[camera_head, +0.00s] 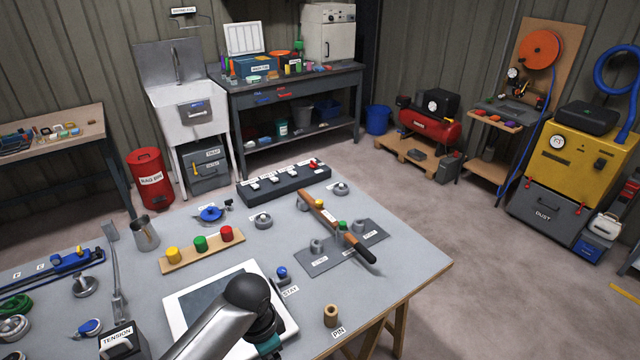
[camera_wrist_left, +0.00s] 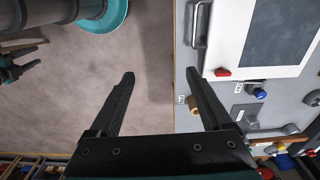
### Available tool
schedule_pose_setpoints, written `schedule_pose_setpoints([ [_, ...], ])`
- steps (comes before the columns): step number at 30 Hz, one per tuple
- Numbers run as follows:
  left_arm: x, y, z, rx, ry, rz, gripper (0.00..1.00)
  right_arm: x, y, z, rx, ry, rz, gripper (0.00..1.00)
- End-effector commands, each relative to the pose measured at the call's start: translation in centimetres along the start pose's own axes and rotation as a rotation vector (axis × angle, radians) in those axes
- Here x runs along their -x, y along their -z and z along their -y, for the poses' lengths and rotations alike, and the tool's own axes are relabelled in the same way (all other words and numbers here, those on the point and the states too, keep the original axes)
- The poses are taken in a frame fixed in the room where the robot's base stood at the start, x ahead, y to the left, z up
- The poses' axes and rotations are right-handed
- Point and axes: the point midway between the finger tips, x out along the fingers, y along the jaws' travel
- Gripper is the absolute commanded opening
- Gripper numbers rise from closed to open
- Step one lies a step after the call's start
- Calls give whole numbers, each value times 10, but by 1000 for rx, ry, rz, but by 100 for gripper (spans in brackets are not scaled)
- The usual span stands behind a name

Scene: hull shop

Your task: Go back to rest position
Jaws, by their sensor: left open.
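My left arm reaches in from the bottom of the head view over the white-framed panel (camera_head: 187,297) on the grey workbench; its gripper is out of that picture. In the left wrist view my left gripper (camera_wrist_left: 160,75) is open, with nothing between its two dark fingers. It hangs near the bench edge, over the floor and beside the wooden pin (camera_wrist_left: 193,103). Part of what looks like my right gripper (camera_wrist_left: 22,62) shows at the left edge of that view; its jaw state is unclear.
Open floor (camera_head: 520,290) lies to the right.

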Motion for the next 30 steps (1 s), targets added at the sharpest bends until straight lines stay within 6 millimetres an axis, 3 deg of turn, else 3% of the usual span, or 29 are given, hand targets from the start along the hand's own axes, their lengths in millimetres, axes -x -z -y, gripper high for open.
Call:
schedule_pose_setpoints([
  [9,9,-17,-54,189,1,-131,82,0,55,-9,0,-12,-88,50],
  [12,19,-32,-69,293,15,-172,82,0,51,-9,0,-11,-81,50],
  [19,45,-76,-84,519,74,-224,82,0,21,-4,0,-5,-33,50],
  [30,78,-130,-92,734,162,-238,82,0,25,-5,0,-6,-39,50],
])
